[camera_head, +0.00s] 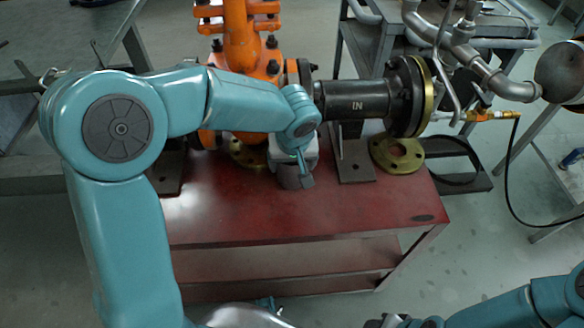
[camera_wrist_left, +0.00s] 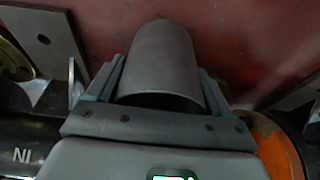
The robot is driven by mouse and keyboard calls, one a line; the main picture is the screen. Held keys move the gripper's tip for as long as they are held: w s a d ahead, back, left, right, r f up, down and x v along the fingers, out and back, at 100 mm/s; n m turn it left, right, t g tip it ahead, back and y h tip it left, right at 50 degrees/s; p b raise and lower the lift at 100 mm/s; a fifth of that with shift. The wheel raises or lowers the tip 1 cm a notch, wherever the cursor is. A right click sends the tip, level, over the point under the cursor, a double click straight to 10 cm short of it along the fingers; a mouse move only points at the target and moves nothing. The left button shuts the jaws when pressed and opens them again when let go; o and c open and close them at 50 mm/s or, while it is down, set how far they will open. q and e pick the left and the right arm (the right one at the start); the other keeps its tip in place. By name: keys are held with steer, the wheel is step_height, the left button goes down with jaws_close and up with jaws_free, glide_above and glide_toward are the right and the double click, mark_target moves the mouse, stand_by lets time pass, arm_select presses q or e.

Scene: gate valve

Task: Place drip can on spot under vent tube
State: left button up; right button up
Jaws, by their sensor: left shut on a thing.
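My left gripper (camera_head: 300,165) is shut on the drip can (camera_head: 292,181), a small dark grey can at the red bench (camera_head: 250,222), in front of the orange valve. In the left wrist view the can (camera_wrist_left: 160,60) sits between the two fingers of the gripper (camera_wrist_left: 160,90). I cannot tell if its base touches the bench. A thin grey tube (camera_head: 446,60) hangs at the right, but I cannot tell if it is the vent tube. A dark oval mark (camera_head: 424,217) lies near the bench's right front corner. My right arm enters at the lower right; its gripper's jaws are unclear.
The orange valve (camera_head: 240,40) joins a black flanged pipe (camera_head: 352,98) over the bench. A brass ring (camera_head: 396,153) lies at the bench's right. A grey support plate (camera_head: 354,160) stands right of the can. The bench's front top is clear. A black hose hangs at the right.

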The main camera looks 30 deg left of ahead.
arm_select(q)
steer(key=shift+f, duration=0.85)
steer(key=shift+f+b, duration=0.2)
steer(key=shift+b, duration=0.1)
steer(key=o, duration=1.1)
steer(key=shift+r, duration=0.1)
